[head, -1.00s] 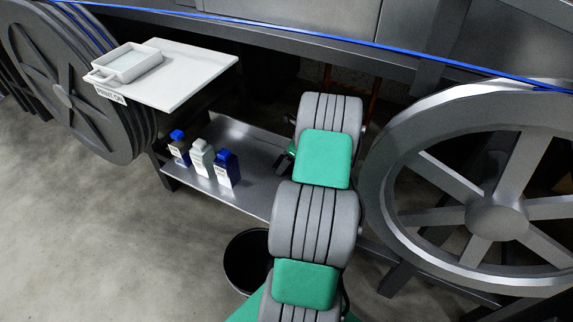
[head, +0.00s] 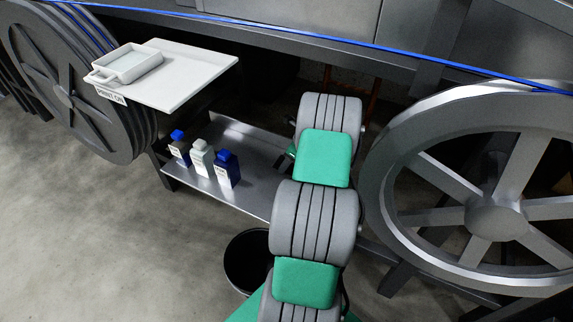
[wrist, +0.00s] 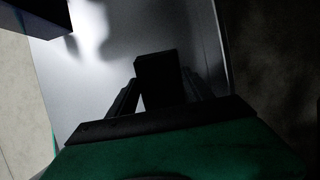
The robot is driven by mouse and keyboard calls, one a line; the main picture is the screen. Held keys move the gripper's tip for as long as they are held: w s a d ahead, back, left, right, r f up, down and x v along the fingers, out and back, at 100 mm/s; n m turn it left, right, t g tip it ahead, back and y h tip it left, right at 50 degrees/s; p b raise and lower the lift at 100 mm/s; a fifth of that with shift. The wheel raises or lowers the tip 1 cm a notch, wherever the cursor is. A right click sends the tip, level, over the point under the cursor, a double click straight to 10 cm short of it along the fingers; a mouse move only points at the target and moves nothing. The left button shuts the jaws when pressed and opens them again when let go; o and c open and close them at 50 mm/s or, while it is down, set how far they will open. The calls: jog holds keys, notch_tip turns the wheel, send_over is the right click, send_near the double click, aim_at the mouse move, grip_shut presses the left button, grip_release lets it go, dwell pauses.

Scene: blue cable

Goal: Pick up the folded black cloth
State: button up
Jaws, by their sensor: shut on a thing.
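The folded black cloth (wrist: 158,72) shows in the wrist view as a small dark block between the fingers of my gripper (wrist: 164,80). My gripper is shut on it, over the bright metal shelf (wrist: 90,95). The picture is dark, so I cannot tell whether the cloth touches the shelf. In the head view my arm hides the cloth and most of the gripper, at the right part of the lower shelf (head: 245,190).
Several bottles, including a blue one (head: 227,168), stand on the shelf left of my arm. A white tabletop (head: 190,75) with a tray (head: 125,65) is above. A large metal wheel (head: 490,200) is at right. A black bin (head: 245,262) stands below.

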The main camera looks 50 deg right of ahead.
jog(key=c, duration=0.7)
jog(key=shift+r, duration=0.1)
jog(key=shift+r, duration=0.35)
notch_tip(320, 180, up, 7)
jog(key=shift+a+r+p, duration=0.1)
jog(key=shift+a+p, duration=0.05)
jog(key=shift+p, duration=0.25)
jog(key=s+a, duration=0.2)
jog(key=a, duration=0.4)
jog(key=s+a, duration=0.1)
jog(key=a, duration=0.5)
jog(key=s+a, duration=0.2)
jog(key=a, duration=0.5)
jog(key=shift+s+f+p, duration=0.3)
jog(key=shift+p, duration=0.1)
